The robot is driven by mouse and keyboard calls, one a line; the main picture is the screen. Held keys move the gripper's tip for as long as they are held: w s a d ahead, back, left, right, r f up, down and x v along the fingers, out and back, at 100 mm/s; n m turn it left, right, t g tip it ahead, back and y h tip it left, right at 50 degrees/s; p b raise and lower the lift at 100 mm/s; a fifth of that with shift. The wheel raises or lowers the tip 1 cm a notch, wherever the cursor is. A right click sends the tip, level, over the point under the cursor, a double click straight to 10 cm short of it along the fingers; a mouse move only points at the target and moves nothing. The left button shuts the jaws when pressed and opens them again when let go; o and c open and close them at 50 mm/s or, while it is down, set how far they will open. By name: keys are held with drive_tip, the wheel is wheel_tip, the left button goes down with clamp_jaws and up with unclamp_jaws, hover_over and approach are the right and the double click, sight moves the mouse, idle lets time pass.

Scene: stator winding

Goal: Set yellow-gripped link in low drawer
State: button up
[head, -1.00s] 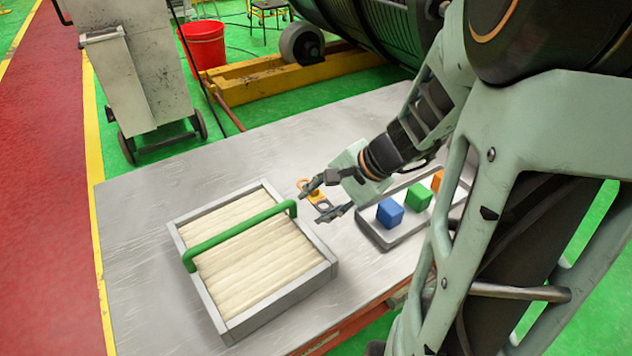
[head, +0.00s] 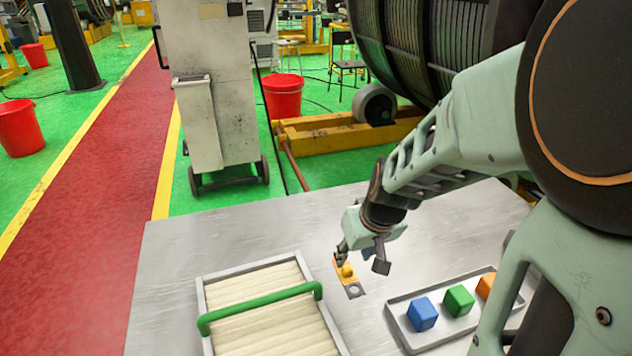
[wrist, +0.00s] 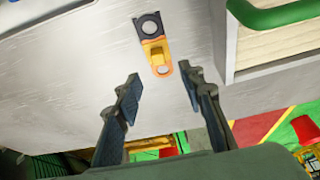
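The yellow-gripped link (head: 347,276) lies on the metal table, just right of the tray with the green handle. In the wrist view the link (wrist: 154,52) shows a dark ring end, a yellow grip block and an orange ring end. My gripper (head: 361,258) is above the table close to the link, apart from it. In the wrist view my gripper (wrist: 159,92) has its two fingers spread, with nothing between them; the link's orange end lies just beyond the tips. No low drawer can be made out in these frames.
A grey tray (head: 206,303) with cream slats and a green handle (head: 262,306) stands left of the link. A shallow tray (head: 400,322) holding blue (head: 422,314), green (head: 459,300) and orange cubes (head: 486,285) sits right. The table's back left is clear.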

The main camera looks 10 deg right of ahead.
sight(348, 269)
drive_tip(key=shift+b+x, duration=0.4)
drive_tip(key=shift+x, duration=3.4)
drive_tip(key=shift+s+d+f, duration=0.1)
drive_tip(key=shift+s, duration=0.05)
clamp_jaws()
